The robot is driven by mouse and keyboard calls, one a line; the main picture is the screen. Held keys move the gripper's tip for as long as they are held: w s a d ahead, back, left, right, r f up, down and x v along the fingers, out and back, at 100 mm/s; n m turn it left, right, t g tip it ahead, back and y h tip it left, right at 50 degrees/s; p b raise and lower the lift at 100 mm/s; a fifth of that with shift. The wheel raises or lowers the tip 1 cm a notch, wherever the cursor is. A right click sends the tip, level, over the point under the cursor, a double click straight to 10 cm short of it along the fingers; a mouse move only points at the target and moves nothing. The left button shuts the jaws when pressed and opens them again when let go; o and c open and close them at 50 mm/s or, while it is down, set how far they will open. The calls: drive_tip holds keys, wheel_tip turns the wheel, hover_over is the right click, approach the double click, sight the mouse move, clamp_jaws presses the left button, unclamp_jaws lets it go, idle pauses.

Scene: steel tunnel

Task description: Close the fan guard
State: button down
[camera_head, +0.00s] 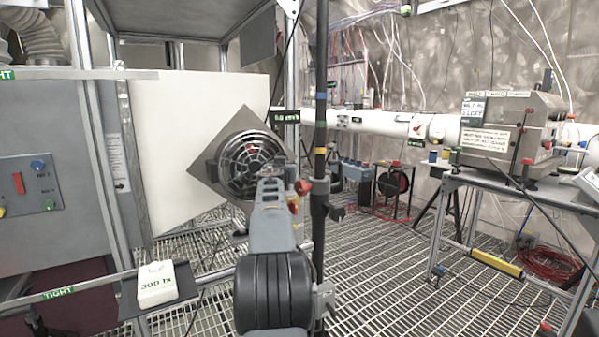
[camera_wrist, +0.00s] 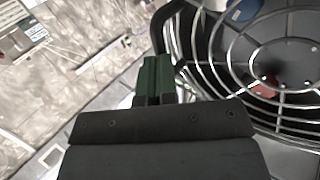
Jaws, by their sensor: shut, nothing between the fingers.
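The fan guard (camera_head: 240,160) is a round cage of wire rings on a dark fan housing, set on a grey diamond-shaped plate (camera_head: 213,180). In the wrist view the guard (camera_wrist: 232,60) fills the right side, with dark fan parts and a red spot behind its wires. My gripper (camera_wrist: 155,80) has dark green fingers, shut and empty, beside the left rim of the guard. I cannot tell if they touch it. In the head view my arm covers the lower right of the fan and hides the fingertips. How far the guard stands from the housing is unclear.
A dark vertical pole (camera_head: 320,130) with coloured bands and a red knob stands just right of my arm. A white panel (camera_head: 180,120) is behind the fan, left. A bench with a machine (camera_head: 510,130) stands at right. Grating floor (camera_head: 390,270) is open between.

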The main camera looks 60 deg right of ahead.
drive_tip(key=shift+r, duration=0.25)
idle(0.3)
drive_tip(key=shift+a+f, duration=0.1)
drive_tip(key=s+b+v, duration=0.1)
drive_tip(key=b+v, duration=0.5)
drive_tip(key=v, duration=0.7)
drive_tip(key=shift+s+f, duration=0.2)
drive_tip(key=shift+s, duration=0.2)
drive_tip(key=shift+a, duration=0.1)
